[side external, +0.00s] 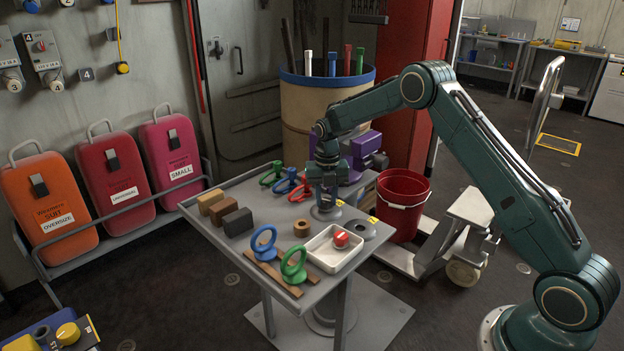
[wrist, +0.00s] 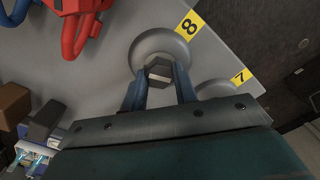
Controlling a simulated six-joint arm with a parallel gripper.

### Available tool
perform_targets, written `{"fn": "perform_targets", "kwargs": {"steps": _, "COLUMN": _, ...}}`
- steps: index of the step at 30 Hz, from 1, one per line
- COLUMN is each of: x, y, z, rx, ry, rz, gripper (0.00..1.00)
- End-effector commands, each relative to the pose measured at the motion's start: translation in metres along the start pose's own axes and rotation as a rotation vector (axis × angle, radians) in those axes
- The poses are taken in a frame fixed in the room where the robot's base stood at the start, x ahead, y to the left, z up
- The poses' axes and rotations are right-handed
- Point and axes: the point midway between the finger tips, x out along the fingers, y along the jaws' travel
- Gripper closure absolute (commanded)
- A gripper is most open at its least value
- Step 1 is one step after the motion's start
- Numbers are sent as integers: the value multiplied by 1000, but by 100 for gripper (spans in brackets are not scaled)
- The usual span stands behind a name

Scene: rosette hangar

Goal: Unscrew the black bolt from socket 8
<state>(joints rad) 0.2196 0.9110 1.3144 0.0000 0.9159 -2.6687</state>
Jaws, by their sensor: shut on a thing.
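My gripper (side external: 326,206) points straight down over socket 8 at the far right part of the table. In the wrist view my gripper (wrist: 158,76) has its two blue fingers closed on opposite sides of the bolt (wrist: 159,71), whose hexagonal head looks dark grey. The bolt stands in the round grey collar of socket 8 (wrist: 150,42), beside a yellow label marked 8 (wrist: 189,25). The bolt's shank is hidden, and in the side view the gripper covers the bolt.
Socket 7 (side external: 355,230) lies close by, nearer the camera. A white tray (side external: 318,260) holds a red-topped piece. A small brown ring (side external: 301,228) and several blocks (side external: 224,210) lie left. A red bucket (side external: 402,205) stands beyond the table.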

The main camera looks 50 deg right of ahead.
Motion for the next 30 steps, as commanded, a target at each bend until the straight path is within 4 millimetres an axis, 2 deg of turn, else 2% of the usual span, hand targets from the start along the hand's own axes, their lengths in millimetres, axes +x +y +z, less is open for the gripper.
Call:
{"fn": "perform_targets", "kwargs": {"steps": 5, "x": 1, "y": 0, "z": 0, "rx": -80, "ry": 2, "rz": -1, "gripper": 100}}
{"fn": "perform_targets", "kwargs": {"steps": 12, "x": 1, "y": 0, "z": 0, "rx": -86, "ry": 2, "rz": -1, "gripper": 100}}
{"fn": "perform_targets", "kwargs": {"steps": 13, "x": 1, "y": 0, "z": 0, "rx": -86, "ry": 2, "rz": -1, "gripper": 66}}
{"fn": "perform_targets", "kwargs": {"steps": 16, "x": 1, "y": 0, "z": 0, "rx": -85, "ry": 2, "rz": -1, "gripper": 46}}
{"fn": "perform_targets", "kwargs": {"steps": 30, "x": -6, "y": 0, "z": 0, "rx": -84, "ry": 0, "rz": 0, "gripper": 46}}
